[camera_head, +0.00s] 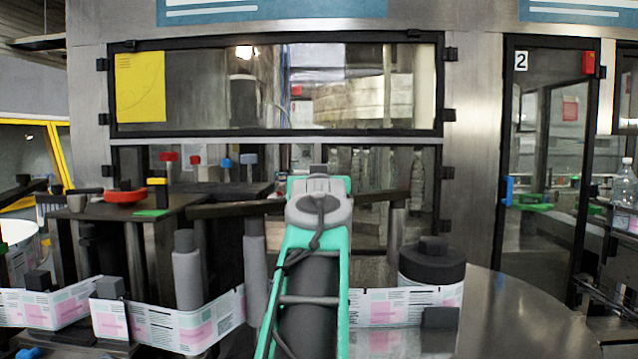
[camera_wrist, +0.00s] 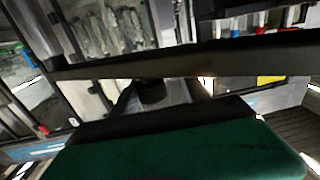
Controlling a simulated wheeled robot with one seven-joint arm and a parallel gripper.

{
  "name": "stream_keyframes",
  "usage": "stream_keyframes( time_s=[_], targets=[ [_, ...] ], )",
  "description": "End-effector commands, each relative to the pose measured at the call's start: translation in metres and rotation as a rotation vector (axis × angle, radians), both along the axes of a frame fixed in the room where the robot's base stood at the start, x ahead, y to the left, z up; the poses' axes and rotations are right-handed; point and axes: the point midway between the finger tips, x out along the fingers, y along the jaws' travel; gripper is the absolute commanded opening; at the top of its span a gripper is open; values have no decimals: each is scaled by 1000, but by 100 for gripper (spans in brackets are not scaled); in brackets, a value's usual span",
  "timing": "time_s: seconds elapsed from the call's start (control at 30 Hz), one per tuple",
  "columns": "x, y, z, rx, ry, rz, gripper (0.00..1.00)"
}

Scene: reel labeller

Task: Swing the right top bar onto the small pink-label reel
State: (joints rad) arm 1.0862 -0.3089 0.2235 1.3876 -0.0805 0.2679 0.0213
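In the head view a dark top bar (camera_head: 372,197) runs level behind my arm; its right end is near a grey post (camera_head: 397,226). A long dark bar (camera_wrist: 190,58) also crosses the wrist view close up; I cannot tell if it is the same one. A white label web with pink patches (camera_head: 383,308) runs past a black-capped cylinder (camera_head: 432,264) at the right. I cannot make out a separate small pink-label reel. My teal arm hides my gripper in the head view. In the wrist view a green block with a dark edge, perhaps my gripper, fills the bottom; its fingertips do not show clearly.
Grey rollers (camera_head: 187,270) and more label web (camera_head: 180,326) stand left of my arm. A dark table (camera_head: 90,210) with a red piece (camera_head: 125,196) is at the far left. A framed window panel (camera_head: 275,85) is behind. The steel top (camera_head: 510,315) at the right is bare.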

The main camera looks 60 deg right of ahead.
Motion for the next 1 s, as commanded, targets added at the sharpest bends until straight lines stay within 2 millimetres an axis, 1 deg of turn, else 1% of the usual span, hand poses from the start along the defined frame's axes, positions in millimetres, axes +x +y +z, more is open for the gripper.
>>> stream_keyframes(
  time_s=[0.27, 0.33, 0.43, 0.6, 0.7, 0.83, 1.0],
  targets=[
    [0, 0, 0, 0, 0, 0, 53],
    [-2, 3, 0, -1, -1, 0, 53],
    [-9, 14, -1, -3, -2, 0, 53],
    [-29, 45, -1, -4, -3, 0, 53],
    [-37, 59, 0, -4, -3, 1, 53],
    [-42, 67, 0, -2, -1, 1, 53],
    [-43, 66, 0, -1, -1, -1, 53]
  ],
)
